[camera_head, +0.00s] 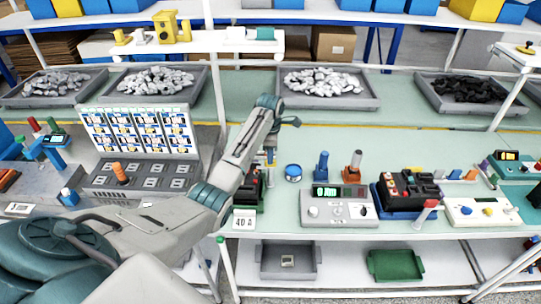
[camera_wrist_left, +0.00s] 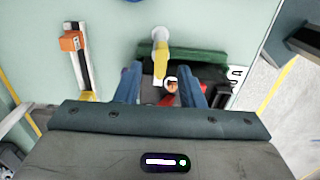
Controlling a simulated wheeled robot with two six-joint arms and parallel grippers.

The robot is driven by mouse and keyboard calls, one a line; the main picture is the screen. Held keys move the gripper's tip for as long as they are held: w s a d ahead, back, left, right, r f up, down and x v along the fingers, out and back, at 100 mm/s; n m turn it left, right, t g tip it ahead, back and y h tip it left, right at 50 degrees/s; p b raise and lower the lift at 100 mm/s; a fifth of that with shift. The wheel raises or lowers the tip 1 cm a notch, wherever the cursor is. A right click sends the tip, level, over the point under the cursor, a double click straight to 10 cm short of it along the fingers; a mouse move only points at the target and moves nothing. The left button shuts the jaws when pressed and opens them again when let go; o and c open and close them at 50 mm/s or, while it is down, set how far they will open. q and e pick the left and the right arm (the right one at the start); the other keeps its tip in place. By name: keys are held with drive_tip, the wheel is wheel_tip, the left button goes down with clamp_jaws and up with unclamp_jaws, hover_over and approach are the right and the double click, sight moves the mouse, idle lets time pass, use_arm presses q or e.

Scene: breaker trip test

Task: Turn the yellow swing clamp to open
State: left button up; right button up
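The yellow swing clamp (camera_wrist_left: 161,66) shows in the left wrist view as a short yellow arm with a pale rounded end (camera_wrist_left: 160,37). It crosses a dark green fixture (camera_wrist_left: 205,62), which holds a black and red breaker (camera_wrist_left: 215,76). My left gripper (camera_wrist_left: 160,88) is open, its two blue fingers apart on either side of the clamp's near end; contact cannot be told. In the head view my left gripper (camera_head: 270,155) points down over the fixture (camera_head: 259,201), and my arm hides much of it. My right gripper is in neither view.
A "40 A" card (camera_head: 243,220) stands in front of the fixture. To its right are a blue round container (camera_head: 293,173), a white test box (camera_head: 339,211) and a blue fixture (camera_head: 381,207) with a black breaker.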

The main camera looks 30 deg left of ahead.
sight(266, 165)
use_arm(q)
drive_tip(key=shift+f, duration=1.3)
clamp_jaws()
